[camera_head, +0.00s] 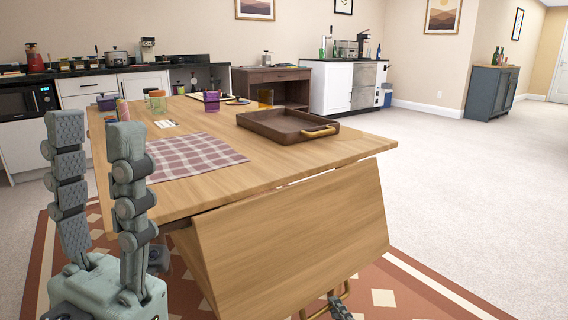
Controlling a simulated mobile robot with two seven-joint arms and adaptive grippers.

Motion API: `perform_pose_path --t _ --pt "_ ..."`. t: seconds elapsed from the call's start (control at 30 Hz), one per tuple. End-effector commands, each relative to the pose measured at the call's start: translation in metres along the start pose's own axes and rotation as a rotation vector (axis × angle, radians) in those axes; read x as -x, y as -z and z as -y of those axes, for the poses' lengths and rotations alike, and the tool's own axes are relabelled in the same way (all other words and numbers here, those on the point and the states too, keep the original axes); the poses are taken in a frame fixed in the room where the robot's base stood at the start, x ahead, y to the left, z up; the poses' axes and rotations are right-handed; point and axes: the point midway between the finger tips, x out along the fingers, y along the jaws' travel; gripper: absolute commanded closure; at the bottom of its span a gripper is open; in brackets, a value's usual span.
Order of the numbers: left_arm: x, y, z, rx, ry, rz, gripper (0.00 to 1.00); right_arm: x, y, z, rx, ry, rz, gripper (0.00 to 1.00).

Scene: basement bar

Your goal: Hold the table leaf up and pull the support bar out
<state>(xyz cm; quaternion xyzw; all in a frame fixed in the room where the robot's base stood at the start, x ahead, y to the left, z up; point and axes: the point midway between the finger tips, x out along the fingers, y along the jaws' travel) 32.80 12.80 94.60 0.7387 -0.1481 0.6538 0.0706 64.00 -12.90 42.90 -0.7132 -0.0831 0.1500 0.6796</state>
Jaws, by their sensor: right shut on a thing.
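The wooden table (215,198) stands before me. Its leaf (290,240) hangs from the near right edge, tilted outward, with a thin gap at the top. My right gripper (338,306) is mostly cut off by the bottom of the view. It is shut at the brass handle. My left gripper (95,130) stands upright by the table's near left corner, its two fingers spread and nothing between them. I cannot make out the support bar; the space under the table is mostly hidden.
A patterned rug (395,290) lies below. Carpet (455,190) is clear to the right. Counters line the far wall.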

Motion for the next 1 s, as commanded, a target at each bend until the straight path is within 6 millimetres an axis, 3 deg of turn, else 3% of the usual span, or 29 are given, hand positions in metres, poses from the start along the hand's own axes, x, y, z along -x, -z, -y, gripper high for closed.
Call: perform_pose_path --t 0.4,0.8,1.0 --pt "-0.03 0.004 0.003 0.0 0.0 0.0 0.6 0.038 0.012 0.014 0.01 -0.035 -0.001 1.0" --pt "-0.032 0.004 0.003 0.0 0.0 0.0 0.6 0.043 0.014 0.012 0.013 -0.043 -0.001 1.0" --pt "-0.047 0.006 0.004 0.0 0.0 0.0 0.6 0.055 0.017 0.022 0.016 -0.056 -0.002 1.0"
